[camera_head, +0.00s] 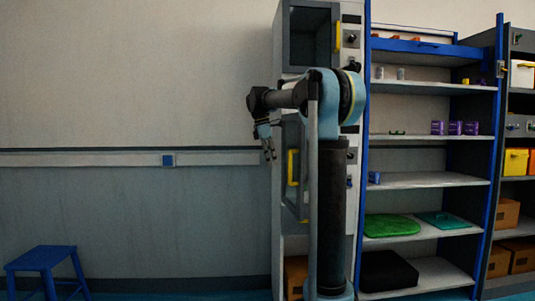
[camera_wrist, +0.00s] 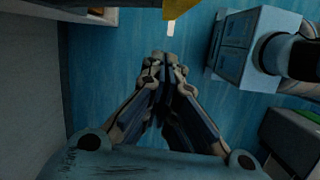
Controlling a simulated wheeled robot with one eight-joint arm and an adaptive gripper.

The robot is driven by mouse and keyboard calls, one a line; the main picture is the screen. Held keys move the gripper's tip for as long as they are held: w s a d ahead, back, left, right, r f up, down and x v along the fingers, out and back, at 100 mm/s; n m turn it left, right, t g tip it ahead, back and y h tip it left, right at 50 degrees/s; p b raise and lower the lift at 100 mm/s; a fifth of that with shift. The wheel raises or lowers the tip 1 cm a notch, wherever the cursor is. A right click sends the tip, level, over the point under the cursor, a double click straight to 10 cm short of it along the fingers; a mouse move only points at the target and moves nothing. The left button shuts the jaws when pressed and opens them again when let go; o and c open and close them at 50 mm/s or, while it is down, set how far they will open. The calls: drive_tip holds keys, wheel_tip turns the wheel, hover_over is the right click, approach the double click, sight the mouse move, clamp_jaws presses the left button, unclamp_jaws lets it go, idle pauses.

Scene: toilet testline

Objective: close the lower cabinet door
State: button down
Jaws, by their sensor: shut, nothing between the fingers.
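A tall grey-white cabinet (camera_head: 279,100) stands at the centre in the head view. Its lower door (camera_head: 292,137) is a dark panel in a grey frame with a yellow handle (camera_head: 292,167). The door looks angled out from the cabinet front, but my arm hides its right part, so how far it stands open is unclear. My gripper (camera_head: 268,150) points down just left of the door's upper part. In the wrist view my gripper (camera_wrist: 165,62) has its fingertips together, with nothing between them. A yellow piece (camera_wrist: 175,9), perhaps the handle, shows beyond the fingertips, apart from them.
The cabinet's upper door (camera_head: 310,35) has a yellow handle (camera_head: 337,37). A blue-framed shelf (camera_head: 430,181) with mats and small cans stands at the right. A blue stool (camera_head: 43,262) is at the lower left.

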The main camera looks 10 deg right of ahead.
drive_tip(key=d, duration=0.3)
drive_tip(key=shift+s+d+r, duration=0.15)
drive_tip(key=shift+d, duration=0.15)
